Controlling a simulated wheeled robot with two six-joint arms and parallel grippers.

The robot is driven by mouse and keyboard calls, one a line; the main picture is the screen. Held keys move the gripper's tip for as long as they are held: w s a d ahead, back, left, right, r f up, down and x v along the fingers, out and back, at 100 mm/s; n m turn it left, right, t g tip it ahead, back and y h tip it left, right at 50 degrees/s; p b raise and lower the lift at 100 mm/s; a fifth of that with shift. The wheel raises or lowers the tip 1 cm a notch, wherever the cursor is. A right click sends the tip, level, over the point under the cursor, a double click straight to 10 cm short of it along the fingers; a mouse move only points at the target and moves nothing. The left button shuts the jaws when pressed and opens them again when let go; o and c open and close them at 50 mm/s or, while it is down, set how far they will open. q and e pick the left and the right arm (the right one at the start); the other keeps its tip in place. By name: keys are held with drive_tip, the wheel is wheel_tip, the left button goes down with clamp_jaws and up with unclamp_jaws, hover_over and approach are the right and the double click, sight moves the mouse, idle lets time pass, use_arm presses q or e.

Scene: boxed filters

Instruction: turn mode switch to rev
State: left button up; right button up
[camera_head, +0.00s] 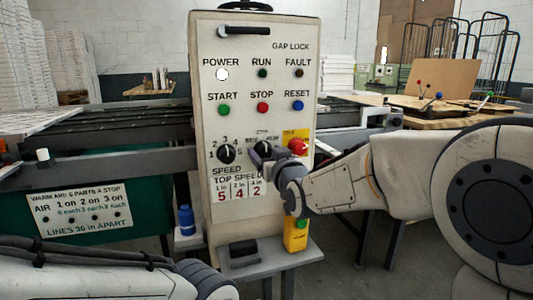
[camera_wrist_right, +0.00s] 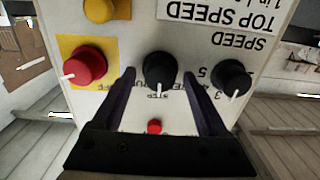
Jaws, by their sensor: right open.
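The mode switch (camera_head: 264,147) is a black knob on the pale control panel (camera_head: 278,193), between the speed knob (camera_head: 226,154) and the red emergency button (camera_head: 298,146). My right gripper (camera_head: 262,156) is in front of it and partly hides it and its labels. In the right wrist view, where the panel is upside down, the mode switch (camera_wrist_right: 159,72) lies between the open fingers of my right gripper (camera_wrist_right: 160,80), with a gap on each side. Its white pointer line points down in that picture, toward small, partly hidden lettering. My left gripper is not in view.
In the wrist view, the red emergency button (camera_wrist_right: 84,66) is close beside one finger and the speed knob (camera_wrist_right: 231,78) beside the other. Start, stop and reset buttons (camera_head: 262,107) are above.

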clamp_jaws()
drive_tip(key=shift+n, duration=0.3)
drive_tip(key=n+b, duration=0.1)
drive_tip(key=n, duration=0.2)
drive_tip(key=shift+a+n+b, duration=0.1)
drive_tip(key=shift+n+b, duration=0.2)
drive_tip(key=shift+b, duration=0.05)
drive_tip(key=n+b, duration=0.1)
drive_tip(key=n, duration=0.3)
drive_tip(key=shift+n, duration=0.3)
drive_tip(key=shift+a, duration=0.1)
